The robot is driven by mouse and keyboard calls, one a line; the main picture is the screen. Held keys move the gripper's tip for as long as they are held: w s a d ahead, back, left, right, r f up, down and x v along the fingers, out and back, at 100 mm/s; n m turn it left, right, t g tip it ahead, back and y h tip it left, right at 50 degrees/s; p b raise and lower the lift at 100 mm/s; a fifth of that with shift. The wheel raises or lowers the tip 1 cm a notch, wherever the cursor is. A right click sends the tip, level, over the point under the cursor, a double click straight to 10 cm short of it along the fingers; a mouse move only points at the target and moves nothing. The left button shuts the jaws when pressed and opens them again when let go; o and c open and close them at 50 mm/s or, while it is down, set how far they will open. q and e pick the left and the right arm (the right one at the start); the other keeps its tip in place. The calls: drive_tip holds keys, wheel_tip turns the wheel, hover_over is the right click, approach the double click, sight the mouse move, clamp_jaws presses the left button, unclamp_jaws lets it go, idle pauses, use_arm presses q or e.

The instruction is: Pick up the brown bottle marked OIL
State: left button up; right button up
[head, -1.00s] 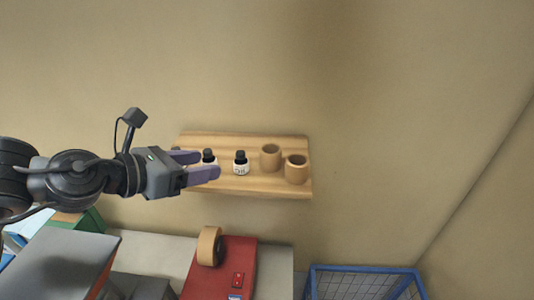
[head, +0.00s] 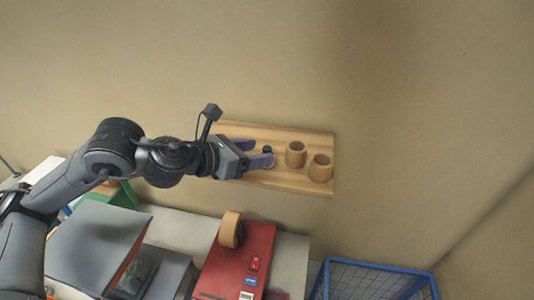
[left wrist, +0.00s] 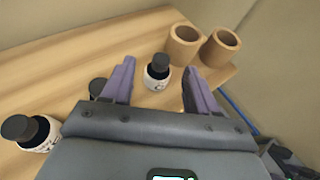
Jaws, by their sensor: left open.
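My left gripper (head: 262,152) is open over the wooden wall shelf (head: 294,183). In the left wrist view its purple fingers (left wrist: 158,78) stand either side of a small dark bottle (left wrist: 157,72) with a black cap and white label, apart from it. A second dark bottle (left wrist: 30,133) with a white label stands at the left in the wrist view. A dark cap (left wrist: 97,87) shows partly behind the left finger. I cannot read the labels well enough to tell which says OIL.
Two round wooden cups, (head: 296,154) and (head: 320,168), stand on the shelf right of the gripper. Below are a red box (head: 236,265), a tan tape roll (head: 230,229) and a blue-rimmed wire basket (head: 380,266). The wall is close behind the shelf.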

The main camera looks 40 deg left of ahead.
sight(267, 148)
use_arm(q)
drive_tip(key=p+x, duration=0.1)
drive_tip(key=x, duration=0.2)
drive_tip(key=shift+w+r+p, duration=0.1)
drive_tip(key=shift+r+p, duration=0.05)
drive_tip(key=shift+p, duration=0.15)
drive_tip(key=shift+w+d+f, duration=0.15)
drive_tip(key=shift+w+f, duration=0.2)
drive_tip(key=shift+w, duration=0.1)
clamp_jaws()
drive_tip(key=shift+f, duration=0.1)
